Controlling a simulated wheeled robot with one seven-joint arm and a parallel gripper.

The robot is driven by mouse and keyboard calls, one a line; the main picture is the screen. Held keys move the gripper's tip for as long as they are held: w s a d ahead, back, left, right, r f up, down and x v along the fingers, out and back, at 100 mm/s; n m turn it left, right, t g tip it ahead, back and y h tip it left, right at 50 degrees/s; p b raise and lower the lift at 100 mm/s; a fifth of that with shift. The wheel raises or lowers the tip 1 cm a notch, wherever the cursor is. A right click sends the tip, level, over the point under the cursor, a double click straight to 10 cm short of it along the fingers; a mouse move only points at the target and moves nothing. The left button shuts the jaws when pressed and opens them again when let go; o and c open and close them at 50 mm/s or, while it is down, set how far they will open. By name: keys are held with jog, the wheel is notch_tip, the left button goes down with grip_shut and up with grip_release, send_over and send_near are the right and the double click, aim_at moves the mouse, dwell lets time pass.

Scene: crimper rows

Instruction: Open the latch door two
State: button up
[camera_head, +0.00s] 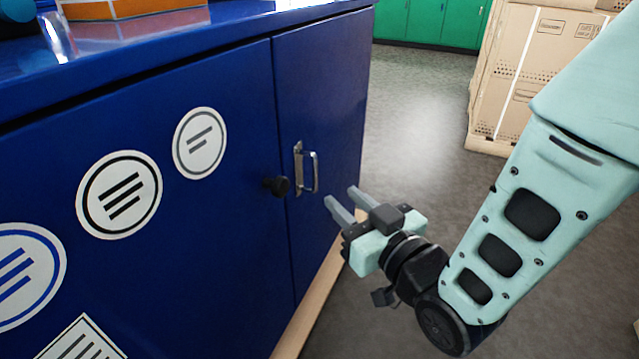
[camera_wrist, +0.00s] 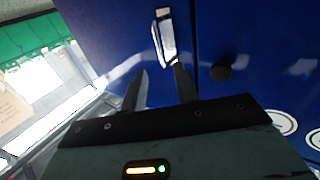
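A blue cabinet has two doors, both shut. The right door (camera_head: 335,85) carries an upright metal pull handle (camera_head: 313,172) near its left edge. The left door (camera_head: 110,120) carries a round black knob (camera_head: 277,186) near the seam. My gripper (camera_head: 344,197) is open and empty, just right of and slightly below the handle, fingers pointing at the door. In the wrist view the handle (camera_wrist: 166,38) is beyond the fingertips, and the right finger overlaps its lower end; I cannot tell if they touch. The knob (camera_wrist: 221,70) is right of the fingers.
Round stickers with two lines (camera_head: 200,142) and three lines (camera_head: 118,195) are on the left door. Cardboard boxes (camera_head: 540,70) stand at the back right. Green cabinets (camera_head: 430,22) line the far wall. The grey floor (camera_head: 415,120) beside the right door is clear.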

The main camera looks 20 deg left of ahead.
aim_at(316, 174)
jog(key=b+x, duration=0.1)
jog(key=x, duration=0.7)
jog(key=shift+w+a+b, duration=0.2)
jog(key=shift+a+b, duration=0.1)
jog(key=shift+b, duration=0.05)
grip_shut()
